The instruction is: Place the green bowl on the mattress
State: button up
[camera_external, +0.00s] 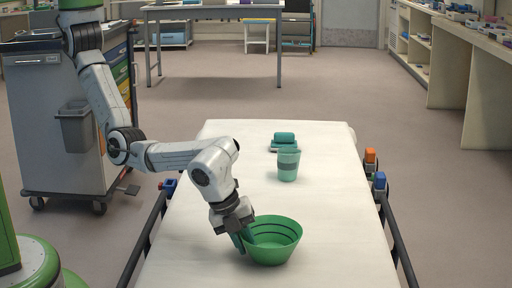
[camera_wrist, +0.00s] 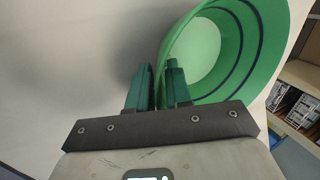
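The green bowl (camera_external: 281,246), with dark bands inside, is at the near middle of the mattress (camera_external: 200,245). My gripper (camera_external: 243,241) is at the bowl's left rim, pointing down. In the wrist view, the green fingers of my gripper (camera_wrist: 158,85) stand close together with the wall of the bowl (camera_wrist: 203,50) between them. One finger is inside the bowl and one outside, so the gripper looks shut on the rim. The bowl is close over or on the pale mattress; its underside is hidden, and I cannot tell if it touches.
A translucent green cup (camera_external: 288,165) and a teal rolled item (camera_external: 284,141) are farther back on the mattress. Dark side rails (camera_external: 397,240) run along both sides. A grey drawer cart (camera_external: 60,130) stands at left. The mattress's right side is clear.

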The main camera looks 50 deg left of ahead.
jog(key=shift+o, duration=1.1)
jog(key=shift+r, duration=0.1)
jog(key=p+v, duration=0.2)
jog(key=v, duration=1)
jog(key=shift+d+r, duration=0.1)
